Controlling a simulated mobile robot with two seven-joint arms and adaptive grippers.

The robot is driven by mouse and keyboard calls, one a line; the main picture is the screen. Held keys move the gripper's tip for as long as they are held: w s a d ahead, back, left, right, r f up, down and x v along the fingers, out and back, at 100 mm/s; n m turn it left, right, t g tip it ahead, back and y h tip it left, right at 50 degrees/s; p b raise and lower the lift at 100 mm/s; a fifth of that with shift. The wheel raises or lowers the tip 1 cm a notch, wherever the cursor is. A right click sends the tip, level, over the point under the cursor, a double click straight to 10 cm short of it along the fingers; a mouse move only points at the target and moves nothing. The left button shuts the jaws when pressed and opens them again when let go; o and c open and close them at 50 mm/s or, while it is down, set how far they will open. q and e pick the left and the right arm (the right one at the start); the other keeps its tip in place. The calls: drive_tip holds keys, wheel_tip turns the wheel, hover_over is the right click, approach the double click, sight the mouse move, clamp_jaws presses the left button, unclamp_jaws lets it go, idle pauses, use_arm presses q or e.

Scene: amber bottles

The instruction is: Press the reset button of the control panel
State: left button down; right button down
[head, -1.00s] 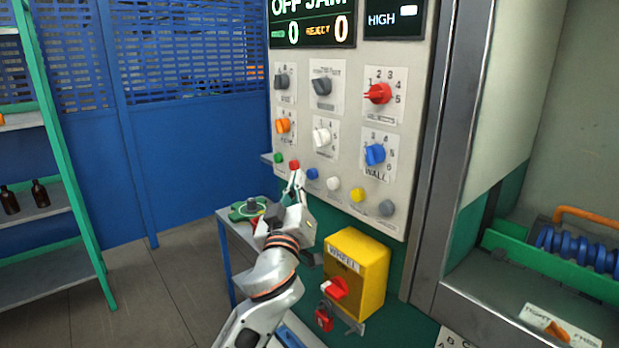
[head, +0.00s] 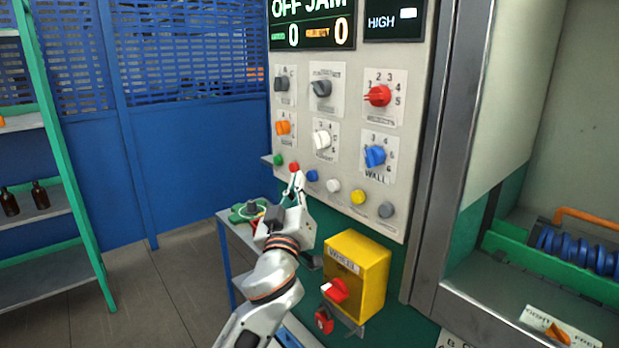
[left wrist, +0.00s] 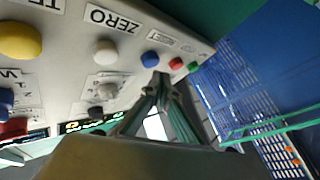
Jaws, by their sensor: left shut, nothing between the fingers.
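The control panel (head: 348,150) stands in front of me, with a row of round buttons along its lower edge. From left to right they are green (head: 279,159), red (head: 294,167), blue (head: 312,175), white (head: 333,185), yellow (head: 357,196) and grey (head: 386,209). In the left wrist view the tips (left wrist: 161,80) appear just below the blue button (left wrist: 150,59); contact cannot be told. My right gripper is not in view.
Several rotary knobs, including a red one (head: 377,95), sit above the buttons. A yellow box (head: 371,272) with a red switch (head: 336,290) is below the panel. A shelf (head: 40,212) with amber bottles (head: 40,194) stands at left. Open floor lies between.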

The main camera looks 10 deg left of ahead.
use_arm(q)
drive_tip(key=shift+w+d, duration=0.1)
drive_tip(key=shift+w, duration=0.05)
drive_tip(key=shift+w+d+b, duration=0.2)
drive_tip(key=shift+b, duration=0.1)
drive_tip(key=shift+w+d, duration=0.25)
drive_tip(key=shift+w, duration=0.15)
idle(1.1)
drive_tip(key=shift+s, duration=0.1)
drive_tip(key=shift+s+a, duration=0.5)
drive_tip(key=shift+s, duration=0.15)
drive_tip(key=s+a+p, duration=0.1)
drive_tip(key=s, duration=0.1)
drive_tip(key=s+a+p, duration=0.1)
drive_tip(key=s+a, duration=0.1)
idle(0.6)
